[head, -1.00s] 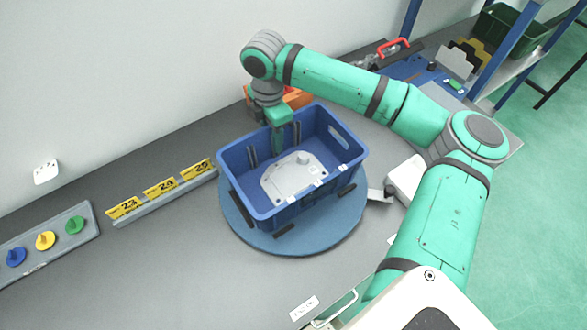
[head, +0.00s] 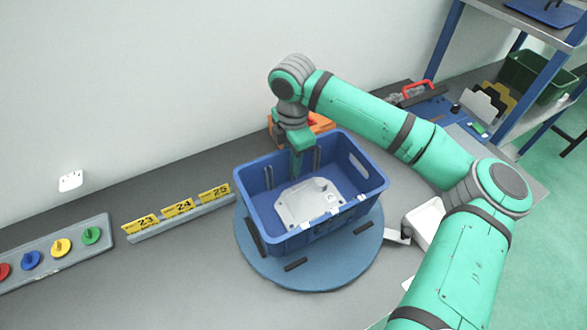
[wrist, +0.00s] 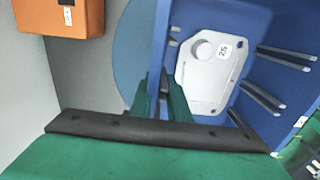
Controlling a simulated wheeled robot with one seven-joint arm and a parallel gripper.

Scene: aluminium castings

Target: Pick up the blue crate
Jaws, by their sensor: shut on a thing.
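The blue crate (head: 335,219) is over the round blue turntable (head: 330,275) and looks slightly raised above it. A pale grey casting (head: 308,203) lies inside the crate. In the wrist view the casting (wrist: 208,70) carries a label that seems to read 25. My gripper (head: 296,165) points down at the crate's far-left wall and is shut on it. In the wrist view my gripper (wrist: 163,100) has its green fingers on either side of the blue crate's wall (wrist: 160,45). The fingertips are partly hidden.
An orange box (head: 318,123) stands just behind the crate. A rail with yellow number cards (head: 178,208) lies left of the turntable. A panel with coloured knobs (head: 60,247) is at far left. A white box (head: 425,222) stands on the right. The front bench is clear.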

